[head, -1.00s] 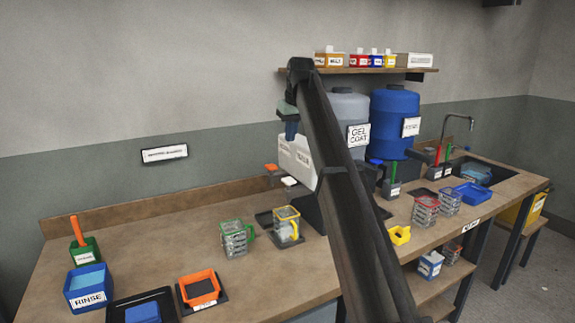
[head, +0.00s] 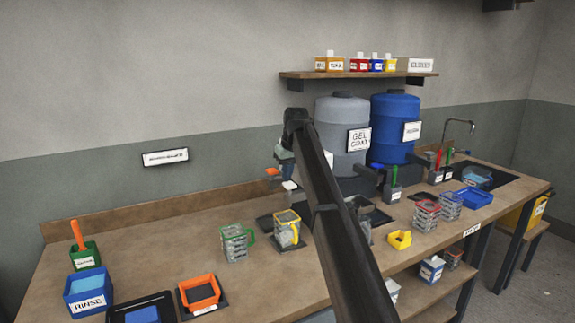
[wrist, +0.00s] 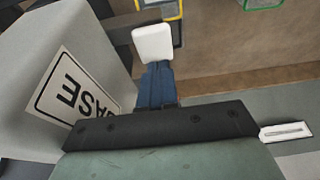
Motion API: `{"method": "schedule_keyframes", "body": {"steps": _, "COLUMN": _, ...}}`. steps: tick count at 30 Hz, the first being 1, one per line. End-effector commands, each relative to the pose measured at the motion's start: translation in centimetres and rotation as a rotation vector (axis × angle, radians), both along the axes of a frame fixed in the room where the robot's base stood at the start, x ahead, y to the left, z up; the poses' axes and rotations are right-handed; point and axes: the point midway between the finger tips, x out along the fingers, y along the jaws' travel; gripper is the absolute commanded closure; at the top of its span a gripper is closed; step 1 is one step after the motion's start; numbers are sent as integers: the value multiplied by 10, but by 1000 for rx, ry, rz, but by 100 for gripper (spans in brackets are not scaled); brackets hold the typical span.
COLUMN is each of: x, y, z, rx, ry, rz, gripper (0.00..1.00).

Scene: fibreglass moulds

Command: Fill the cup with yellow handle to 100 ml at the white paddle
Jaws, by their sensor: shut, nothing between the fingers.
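The cup with the yellow handle (head: 287,229) is clear with a yellow rim. It stands upright on a dark base near the dispenser, with its handle to the right. Something pale shows inside; I cannot read its level. The white paddle (head: 290,186) sticks out above and behind the cup. It shows larger in the wrist view (wrist: 153,43), right at the tips of my fingers; I cannot tell whether they touch. My gripper (wrist: 157,88) is shut with nothing between its blue fingers. The cup's yellow rim (wrist: 172,14) shows at the wrist view's top edge.
An orange paddle (head: 272,172) is left of the white one. A green-handled cup (head: 235,243) stands left of the yellow one. My arm hides part of the dispenser and bench.

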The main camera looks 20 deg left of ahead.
Motion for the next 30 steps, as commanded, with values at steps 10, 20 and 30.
{"method": "schedule_keyframes", "body": {"steps": 10, "x": 0, "y": 0, "z": -5, "rx": 0, "ry": 0, "rz": 0, "gripper": 100}}
{"method": "schedule_keyframes", "body": {"steps": 20, "x": -1, "y": -1, "z": -24, "rx": -1, "ry": 1, "rz": 0, "gripper": 100}}
{"method": "schedule_keyframes", "body": {"steps": 30, "x": -1, "y": 0, "z": -29, "rx": -2, "ry": 4, "rz": 0, "gripper": 100}}
